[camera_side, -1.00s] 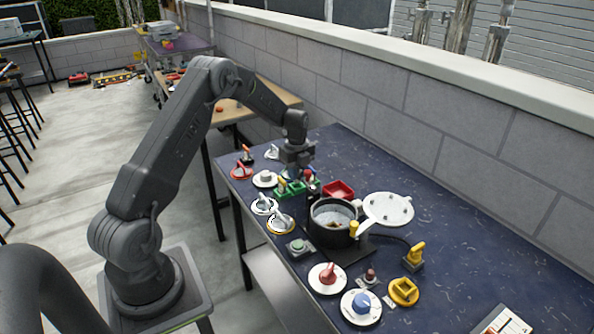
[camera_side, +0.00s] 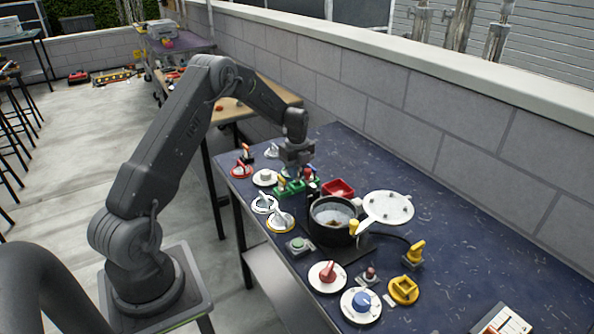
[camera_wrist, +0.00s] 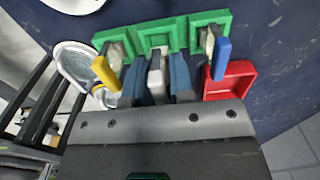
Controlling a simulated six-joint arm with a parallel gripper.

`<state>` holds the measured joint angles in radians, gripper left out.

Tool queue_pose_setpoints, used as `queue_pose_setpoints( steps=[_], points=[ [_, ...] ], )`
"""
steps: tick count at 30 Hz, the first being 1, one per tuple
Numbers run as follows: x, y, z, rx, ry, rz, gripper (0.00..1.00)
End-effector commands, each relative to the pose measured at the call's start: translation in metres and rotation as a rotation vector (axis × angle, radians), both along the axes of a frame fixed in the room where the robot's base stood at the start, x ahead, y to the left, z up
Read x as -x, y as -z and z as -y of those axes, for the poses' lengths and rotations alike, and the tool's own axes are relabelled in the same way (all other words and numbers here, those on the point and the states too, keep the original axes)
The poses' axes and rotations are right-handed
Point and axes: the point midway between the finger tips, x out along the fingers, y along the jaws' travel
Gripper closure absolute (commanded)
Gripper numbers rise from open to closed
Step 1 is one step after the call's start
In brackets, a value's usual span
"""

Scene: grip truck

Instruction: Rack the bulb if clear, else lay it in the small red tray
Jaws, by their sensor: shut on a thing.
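The green rack (camera_side: 296,187) stands on the dark blue table and shows in the wrist view (camera_wrist: 180,30) with three slots in a row. A yellow-ended piece (camera_wrist: 105,72) occupies its left slot and a blue-ended piece (camera_wrist: 220,60) its right slot. My gripper (camera_wrist: 158,62) is at the middle slot, shut on a pale grey piece, apparently the bulb (camera_wrist: 156,82). Its far end meets the middle slot; how deep it sits is hidden. In the side view my gripper (camera_side: 297,168) is right above the rack. The small red tray (camera_side: 339,188) is beside the rack and looks empty (camera_wrist: 232,78).
A black pot (camera_side: 332,232) and a white round plate (camera_side: 389,207) stand close to the tray. Several dials, including a red-knobbed one (camera_side: 328,276), line the near table edge. A yellow plug (camera_side: 415,255) lies further right. The table's back right is mostly clear.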

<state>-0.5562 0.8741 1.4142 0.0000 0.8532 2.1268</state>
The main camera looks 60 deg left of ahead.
Motion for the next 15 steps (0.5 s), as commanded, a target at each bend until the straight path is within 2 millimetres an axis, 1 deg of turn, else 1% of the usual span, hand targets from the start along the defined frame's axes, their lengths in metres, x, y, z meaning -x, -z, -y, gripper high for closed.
queue_pose_setpoints(
  steps=[15],
  points=[
    [0.0,0.011,0.0,0.0,0.0,0.0,1.0]
  ],
)
